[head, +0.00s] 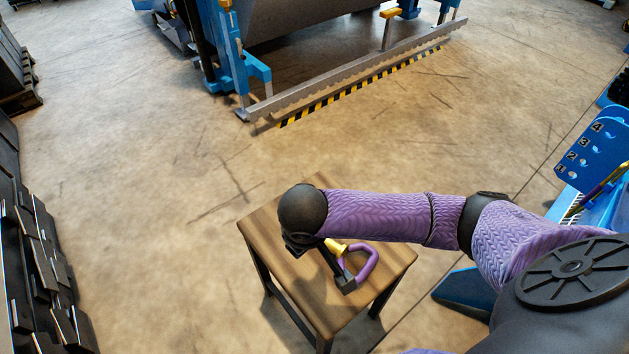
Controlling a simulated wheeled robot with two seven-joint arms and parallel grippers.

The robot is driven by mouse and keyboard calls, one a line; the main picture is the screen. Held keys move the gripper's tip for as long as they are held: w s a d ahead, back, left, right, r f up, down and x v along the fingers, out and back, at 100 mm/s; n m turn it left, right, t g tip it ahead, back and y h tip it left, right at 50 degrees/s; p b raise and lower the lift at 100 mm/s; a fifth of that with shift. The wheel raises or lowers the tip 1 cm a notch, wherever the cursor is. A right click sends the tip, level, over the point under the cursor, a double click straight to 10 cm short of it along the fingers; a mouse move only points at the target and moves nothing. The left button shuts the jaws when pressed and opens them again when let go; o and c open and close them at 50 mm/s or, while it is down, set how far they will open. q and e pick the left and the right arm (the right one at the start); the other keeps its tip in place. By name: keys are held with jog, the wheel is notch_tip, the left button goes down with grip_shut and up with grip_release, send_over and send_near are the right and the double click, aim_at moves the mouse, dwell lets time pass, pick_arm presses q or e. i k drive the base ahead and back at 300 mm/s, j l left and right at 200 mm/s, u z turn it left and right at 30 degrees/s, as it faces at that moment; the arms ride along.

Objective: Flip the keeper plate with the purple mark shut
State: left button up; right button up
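I cannot make out a keeper plate with a purple mark. A blue machine (229,45) at the top carries a long toothed grey bar (360,66). A small orange-yellow part (390,13) sits on top of a post at the bar, and I cannot tell what it is. My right arm comes in from the right, and its dark gripper (338,270) is low over a wooden stool (320,190). A purple loop (370,262) and a brass-coloured piece (337,246) show at the gripper. Whether it grips them is unclear. My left gripper is out of view.
A blue rack (592,150) numbered 1 to 4 stands at the right edge with a brass-coloured rod. Dark stacked blocks (30,270) line the left edge. A yellow-black floor strip (360,87) runs before the machine. Open floor (150,170) lies between.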

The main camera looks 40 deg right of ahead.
aim_at(577, 208)
jog(key=z, duration=2.9)
jog(key=k, duration=0.1)
